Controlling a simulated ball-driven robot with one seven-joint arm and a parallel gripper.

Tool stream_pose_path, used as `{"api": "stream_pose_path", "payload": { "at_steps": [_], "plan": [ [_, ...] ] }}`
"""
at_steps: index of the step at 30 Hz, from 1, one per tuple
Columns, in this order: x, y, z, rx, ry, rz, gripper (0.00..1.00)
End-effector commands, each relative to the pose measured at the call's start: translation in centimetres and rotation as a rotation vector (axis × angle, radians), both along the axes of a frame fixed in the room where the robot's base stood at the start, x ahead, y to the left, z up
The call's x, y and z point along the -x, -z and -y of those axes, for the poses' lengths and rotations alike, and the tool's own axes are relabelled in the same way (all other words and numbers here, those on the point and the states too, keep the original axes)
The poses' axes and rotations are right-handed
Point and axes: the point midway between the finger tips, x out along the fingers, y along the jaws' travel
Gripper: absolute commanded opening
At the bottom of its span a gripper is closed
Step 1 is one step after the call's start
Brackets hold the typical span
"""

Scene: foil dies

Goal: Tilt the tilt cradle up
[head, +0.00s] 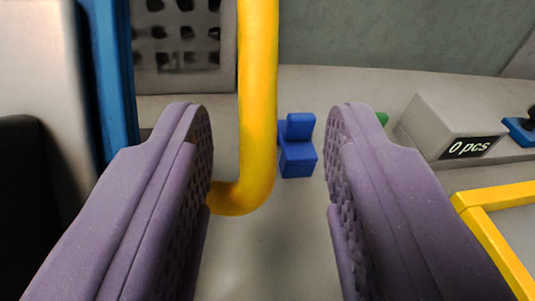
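My gripper (268,112) shows as two purple fingers with textured inner pads, spread wide apart with nothing clamped between them. A thick yellow tube (258,90) stands upright in the gap between the fingers, closer to the left one. Its lower end bends left and goes out of sight behind the left finger. It looks like a handle; I cannot tell for sure whether it belongs to the tilt cradle. A blue upright (108,75) stands left of it, partly hidden by the left finger. No whole cradle is visible.
A small blue block-shaped thing (297,150) sits on the pale surface beyond the fingers. A grey box (440,125) reading "0 pcs" is at right. A yellow frame (490,225) is at the lower right. A grey panel with dark holes (175,50) stands at the back left.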

Motion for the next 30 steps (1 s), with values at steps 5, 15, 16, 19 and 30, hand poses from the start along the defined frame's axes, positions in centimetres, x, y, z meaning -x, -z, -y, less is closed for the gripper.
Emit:
{"api": "stream_pose_path", "payload": {
  "at_steps": [5, 15, 16, 19, 30],
  "plan": [
    [0.0, 0.0, -0.2, -0.001, -0.002, 0.002, 0.40],
    [3.4, -0.8, 0.7, -0.001, -0.001, -0.001, 0.40],
    [4.0, -0.9, 0.8, 0.000, -0.001, -0.001, 0.40],
    [5.7, -1.2, 1.1, 0.000, 0.000, 0.000, 0.40],
    [7.5, -1.1, 1.5, 0.001, -0.001, 0.001, 0.40]
  ]
}}
